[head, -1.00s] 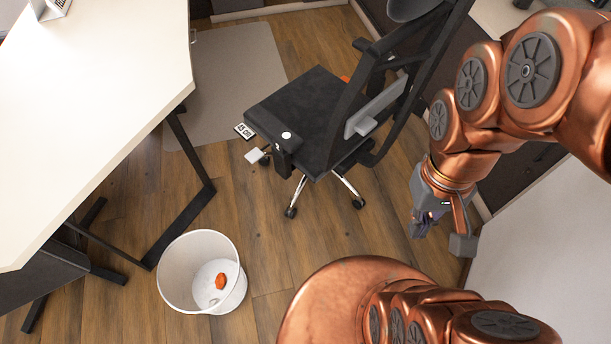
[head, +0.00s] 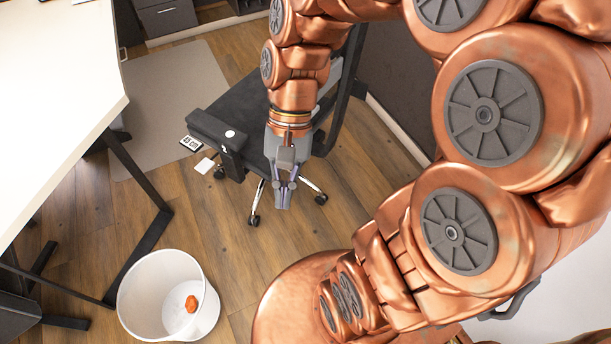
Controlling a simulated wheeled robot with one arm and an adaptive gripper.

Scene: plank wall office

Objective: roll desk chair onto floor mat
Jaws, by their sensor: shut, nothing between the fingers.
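The black desk chair (head: 243,106) stands on the wood floor beside the grey floor mat (head: 172,90), to the mat's right. Its seat and near armrest show, and two chrome legs with casters stand on bare wood. My arm hides much of its backrest. The mat lies flat between the desk and the chair; whether any far caster touches it is hidden. My gripper (head: 282,204) is shut and empty. It points down in front of the chair's near side, overlapping the seat edge and base in the picture; I cannot tell whether it touches the chair.
A white desk (head: 60,110) with black legs fills the left. A white bin (head: 168,295) with an orange item inside stands on the floor at the lower left. A dark cabinet (head: 165,16) is at the back. A dark partition (head: 395,75) runs along the right.

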